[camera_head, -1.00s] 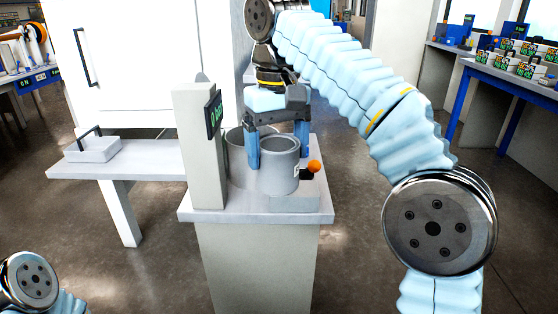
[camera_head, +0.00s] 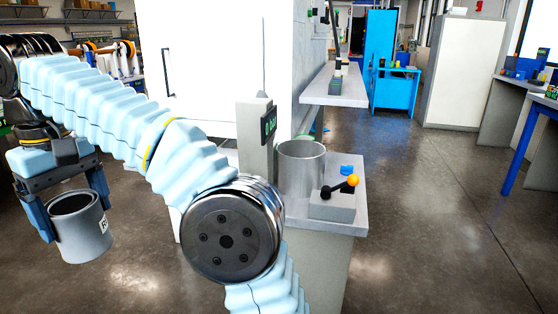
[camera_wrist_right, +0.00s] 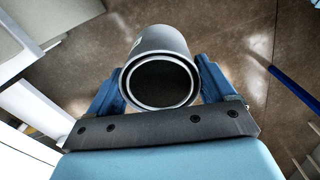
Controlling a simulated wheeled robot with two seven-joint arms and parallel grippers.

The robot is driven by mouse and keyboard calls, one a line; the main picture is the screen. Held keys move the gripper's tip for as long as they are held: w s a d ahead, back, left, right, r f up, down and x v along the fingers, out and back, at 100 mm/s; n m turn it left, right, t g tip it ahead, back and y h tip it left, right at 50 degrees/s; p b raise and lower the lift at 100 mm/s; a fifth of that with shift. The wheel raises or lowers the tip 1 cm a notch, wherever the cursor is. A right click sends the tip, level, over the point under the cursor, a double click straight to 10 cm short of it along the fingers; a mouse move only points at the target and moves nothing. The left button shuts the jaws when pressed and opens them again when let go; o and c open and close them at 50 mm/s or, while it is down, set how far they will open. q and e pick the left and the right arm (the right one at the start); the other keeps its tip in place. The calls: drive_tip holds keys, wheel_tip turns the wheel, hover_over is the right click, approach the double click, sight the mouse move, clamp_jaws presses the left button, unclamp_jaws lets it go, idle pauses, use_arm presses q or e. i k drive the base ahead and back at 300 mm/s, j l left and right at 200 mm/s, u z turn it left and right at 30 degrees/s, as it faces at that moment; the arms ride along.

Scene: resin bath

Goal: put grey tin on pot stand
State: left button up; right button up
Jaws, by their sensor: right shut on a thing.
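The grey tin (camera_head: 80,228) is an open-topped cylinder with a white label bearing dark lettering. My right gripper (camera_head: 76,215) is shut on it, with one blue finger on each side, and holds it in the air above the floor at the left of the head view. The tin looks slightly tilted there. In the right wrist view the tin (camera_wrist_right: 160,75) sits between the fingers, its dark opening facing the camera, and it looks empty. I cannot make out a pot stand in either view. My left gripper is not in view.
A grey pedestal (camera_head: 335,228) carries a larger metal pot (camera_head: 302,168), an upright post with a display (camera_head: 257,140) and a lever box with an orange knob (camera_head: 332,205). A white cabinet (camera_head: 210,75) stands behind. The floor (camera_head: 430,210) at right is clear.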

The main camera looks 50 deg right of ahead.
sight(334, 162)
drive_tip(key=k+l+u, duration=0.1)
drive_tip(key=l, duration=0.3)
drive_tip(key=k+l+u, duration=0.1)
drive_tip(key=l, duration=0.35)
drive_tip(key=k+l+u, duration=0.1)
drive_tip(key=l, duration=0.3)
drive_tip(key=k+l, duration=0.15)
drive_tip(key=l, duration=0.25)
drive_tip(key=k+l+u, duration=0.15)
drive_tip(key=l, duration=0.2)
drive_tip(key=k+l+u, duration=0.1)
drive_tip(key=l, duration=0.3)
drive_tip(key=k+l+u, duration=0.1)
drive_tip(key=k+l, duration=0.15)
drive_tip(key=l, duration=0.45)
drive_tip(key=i+l, duration=0.15)
drive_tip(key=l, duration=0.3)
